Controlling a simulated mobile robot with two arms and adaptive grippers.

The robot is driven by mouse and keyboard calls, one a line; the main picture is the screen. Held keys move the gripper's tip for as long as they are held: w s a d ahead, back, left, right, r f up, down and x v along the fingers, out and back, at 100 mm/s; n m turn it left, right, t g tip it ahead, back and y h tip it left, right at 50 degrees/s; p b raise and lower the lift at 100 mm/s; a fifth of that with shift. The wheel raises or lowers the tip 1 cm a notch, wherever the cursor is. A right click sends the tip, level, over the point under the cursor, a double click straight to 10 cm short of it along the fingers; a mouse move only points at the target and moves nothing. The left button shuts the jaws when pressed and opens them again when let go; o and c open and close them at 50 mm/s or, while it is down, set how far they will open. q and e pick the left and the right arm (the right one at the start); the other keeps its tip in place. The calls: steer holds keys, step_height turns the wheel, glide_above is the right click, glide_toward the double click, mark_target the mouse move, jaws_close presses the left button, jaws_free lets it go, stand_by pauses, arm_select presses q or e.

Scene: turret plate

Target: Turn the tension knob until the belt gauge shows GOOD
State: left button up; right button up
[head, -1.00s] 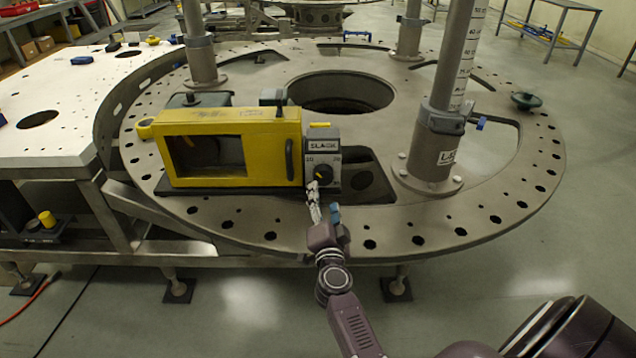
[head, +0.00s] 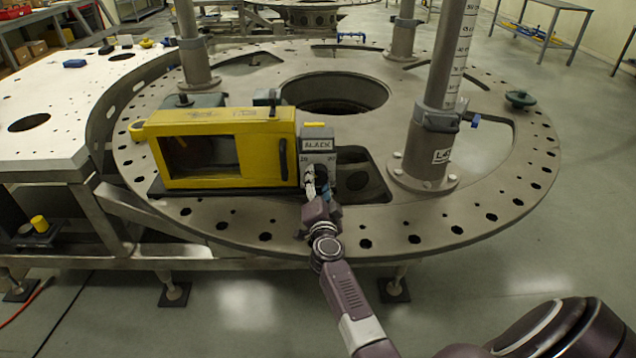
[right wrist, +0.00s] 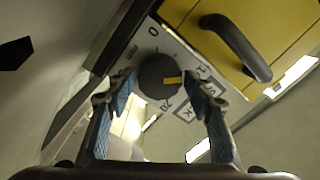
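The yellow machine (head: 212,120) stands on the round plate with the grey belt gauge box at its right end. The gauge label (head: 317,145) reads SLACK. The dark tension knob (right wrist: 157,77) has a yellow pointer mark and sits on a marked dial face in the right wrist view. My right gripper (right wrist: 160,83) is open, with its blue-padded fingers on either side of the knob; a gap seems to show on each side. In the head view my right gripper (head: 318,187) hides most of the knob. My left gripper is not in view.
The round steel plate (head: 500,205) has many holes and large openings. A post (head: 433,140) stands right of the gauge, and a black handle (right wrist: 235,47) is beside the dial. The white table (head: 55,140) is at left.

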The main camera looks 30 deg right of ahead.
steer(key=c, duration=0.7)
steer(key=shift+m, duration=0.4)
steer(key=m, duration=0.3)
steer(key=shift+f+m, duration=0.1)
steer(key=shift+m, duration=0.2)
steer(key=shift+m+b, duration=0.4)
steer(key=shift+m, duration=1.9)
steer(key=o, duration=1)
steer(key=shift+o, duration=0.9)
